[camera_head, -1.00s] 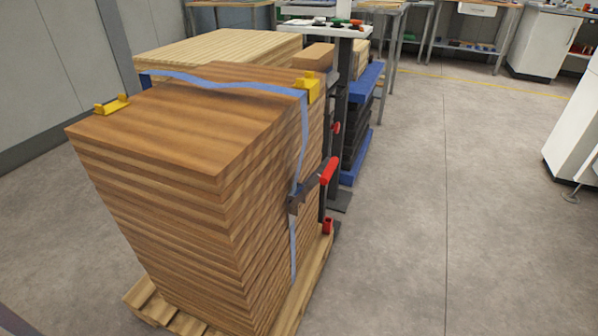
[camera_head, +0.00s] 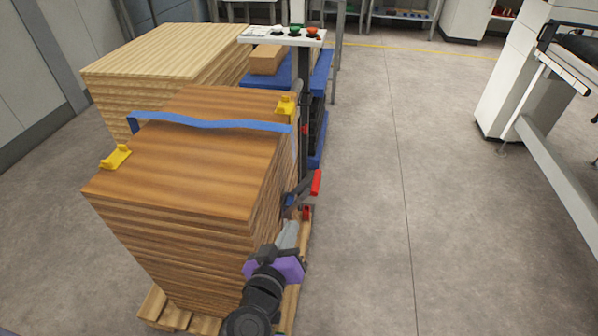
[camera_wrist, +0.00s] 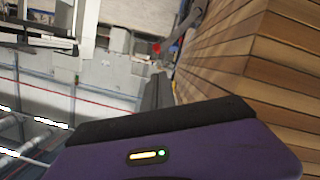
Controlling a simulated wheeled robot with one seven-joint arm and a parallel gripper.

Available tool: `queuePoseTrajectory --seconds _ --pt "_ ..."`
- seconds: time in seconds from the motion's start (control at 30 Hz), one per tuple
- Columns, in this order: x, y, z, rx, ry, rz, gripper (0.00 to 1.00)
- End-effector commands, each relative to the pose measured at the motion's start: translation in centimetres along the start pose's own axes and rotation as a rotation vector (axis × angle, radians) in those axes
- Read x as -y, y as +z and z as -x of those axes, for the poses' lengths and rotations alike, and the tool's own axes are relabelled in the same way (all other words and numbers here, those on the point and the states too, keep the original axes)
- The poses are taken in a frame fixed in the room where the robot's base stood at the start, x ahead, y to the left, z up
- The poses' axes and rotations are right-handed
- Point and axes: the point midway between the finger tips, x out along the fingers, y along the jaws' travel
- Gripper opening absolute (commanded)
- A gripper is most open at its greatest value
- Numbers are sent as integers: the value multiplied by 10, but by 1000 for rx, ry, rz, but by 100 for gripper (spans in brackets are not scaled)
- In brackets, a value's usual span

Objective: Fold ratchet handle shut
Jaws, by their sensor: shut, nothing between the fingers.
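The ratchet handle (camera_head: 316,183) has a red grip and a dark lever. It sticks out and up from the ratchet body (camera_head: 291,201) on the right side of the brown board stack (camera_head: 205,160). A blue strap (camera_head: 210,123) runs over the stack top in a loose wave. My gripper (camera_head: 290,232) is shut and empty, beside the stack, below and nearer than the ratchet, apparently apart from it. In the wrist view the closed fingers (camera_wrist: 157,92) point toward the grey lever and a small red part (camera_wrist: 156,47) beyond. The fingers' surroundings partly hide the strap's lower run.
Yellow corner protectors sit on the stack's left edge (camera_head: 115,157) and far right corner (camera_head: 286,106). A pale board stack (camera_head: 165,60) and a small white-topped stand (camera_head: 283,37) are behind. Open floor (camera_head: 365,220) lies right, with a conveyor-like frame (camera_head: 560,165) beyond.

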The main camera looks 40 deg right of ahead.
Motion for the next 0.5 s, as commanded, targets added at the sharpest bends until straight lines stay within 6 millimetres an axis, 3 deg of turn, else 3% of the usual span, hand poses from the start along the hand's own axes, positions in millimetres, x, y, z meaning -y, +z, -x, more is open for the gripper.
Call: queuePoseTrajectory --seconds 0.1,0.5 --pt "-4 -11 1 -5 24 -13 0" --pt "-4 -10 -1 -5 27 -15 0"
